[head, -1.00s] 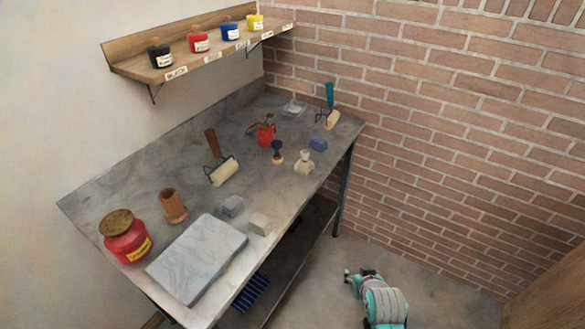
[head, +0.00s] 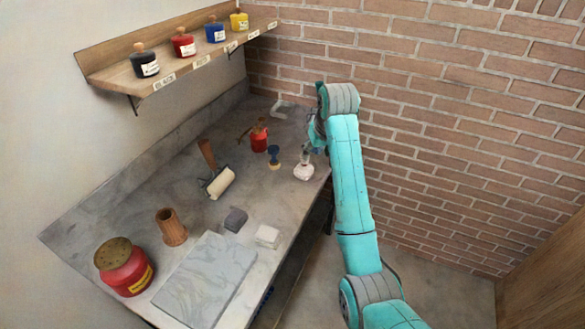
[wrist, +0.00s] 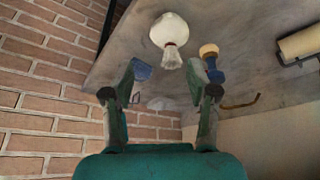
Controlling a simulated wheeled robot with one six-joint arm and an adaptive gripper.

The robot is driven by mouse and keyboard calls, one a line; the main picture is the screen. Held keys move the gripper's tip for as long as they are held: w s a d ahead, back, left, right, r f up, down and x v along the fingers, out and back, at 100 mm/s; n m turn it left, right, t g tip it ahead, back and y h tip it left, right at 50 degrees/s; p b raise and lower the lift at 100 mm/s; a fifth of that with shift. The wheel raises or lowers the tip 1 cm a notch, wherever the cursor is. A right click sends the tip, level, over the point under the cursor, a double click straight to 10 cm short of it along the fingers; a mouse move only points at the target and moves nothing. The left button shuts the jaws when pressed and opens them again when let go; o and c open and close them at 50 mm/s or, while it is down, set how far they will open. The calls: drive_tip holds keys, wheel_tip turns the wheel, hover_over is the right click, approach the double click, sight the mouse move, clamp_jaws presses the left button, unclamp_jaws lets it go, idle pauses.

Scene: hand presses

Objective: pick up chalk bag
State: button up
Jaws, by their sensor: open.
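The chalk bag (head: 304,172) is a small white pouch with a narrow tied neck, upright near the right edge of the grey table. In the wrist view the bag (wrist: 169,30) lies at the top centre, just beyond the space between the fingertips. My gripper (wrist: 168,80) is open and empty, with its two green fingers apart. In the head view my gripper (head: 314,138) is at the table's right side, close to the bag's neck and partly hidden by my arm. I cannot tell whether they touch.
A blue-handled stamp (head: 274,158) stands just left of the bag, and a blue block (wrist: 142,70) is beside my left finger. A red pot (head: 259,141), a roller (head: 220,184) and a stone slab (head: 205,280) are on the table. A brick wall (head: 450,130) is close at right.

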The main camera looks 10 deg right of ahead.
wheel_tip(320, 180, up, 2)
hover_over(304, 165)
drive_tip(key=s+d, duration=0.1)
drive_tip(key=s, duration=0.1)
wheel_tip(304, 165, down, 5)
drive_tip(key=shift+d+r, duration=0.15)
drive_tip(key=shift+w+a+x, duration=0.2)
drive_tip(key=shift+x, duration=1.1)
drive_tip(key=shift+w+a+x, duration=0.15)
drive_tip(key=shift+w+x, duration=0.05)
drive_tip(key=shift+x, duration=1.1)
drive_tip(key=shift+r, duration=0.15)
clamp_jaws()
